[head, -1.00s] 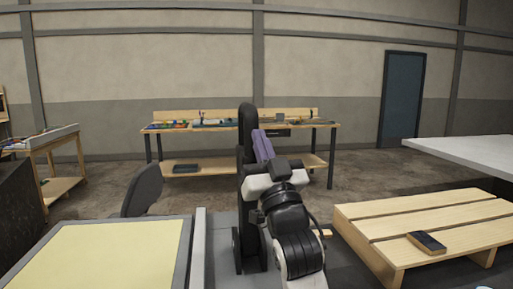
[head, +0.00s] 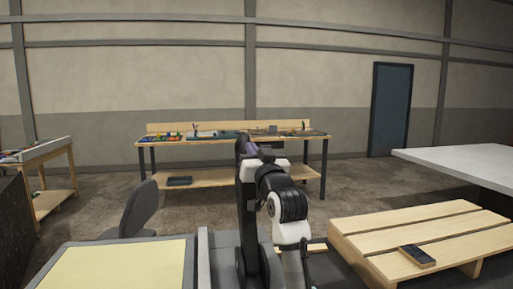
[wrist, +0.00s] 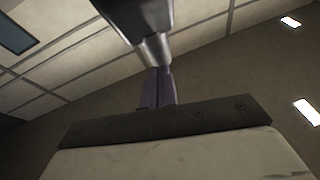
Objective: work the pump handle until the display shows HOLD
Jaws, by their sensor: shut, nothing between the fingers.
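A tall black upright bar with a rounded top (head: 246,205) stands at centre in the head view, just left of my arm. It may be the pump handle, but I cannot be sure. My gripper (head: 252,148) is by its top, mostly hidden behind my wrist. In the wrist view my purple fingers (wrist: 157,88) are shut and empty. A rod with a dark, thick upper part and a grey metal lower part (wrist: 154,48) lies just beyond the fingertips. I cannot tell whether they touch. No display or readable text is in view.
A yellow-topped panel in a grey frame (head: 112,247) is at lower left, with a dark chair (head: 140,210) behind it. A wooden pallet-like platform (head: 380,230) bearing a small dark box (head: 417,256) and a white table (head: 460,166) are right. A workbench (head: 235,178) stands behind.

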